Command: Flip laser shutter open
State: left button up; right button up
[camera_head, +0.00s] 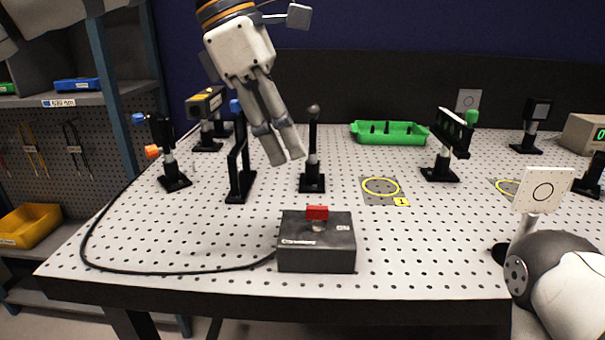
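A dark control box (300,258) with small white labels sits near the front middle of the perforated table. A red switch cover (317,212) stands on its top, with a small pale metal part just below it. I take this as the shutter switch; whether the cover is up or down is hard to tell. My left gripper (281,155) reaches in from above, behind the box and well above it. Its two fingers lie side by side, shut, with nothing seen between them.
A black cable (130,269) runs left from the box. Behind it stand black posts (312,150), (240,160), a laser-like unit (205,103) and a green tray (388,132).

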aim_at(236, 107)
jog(key=k, duration=1)
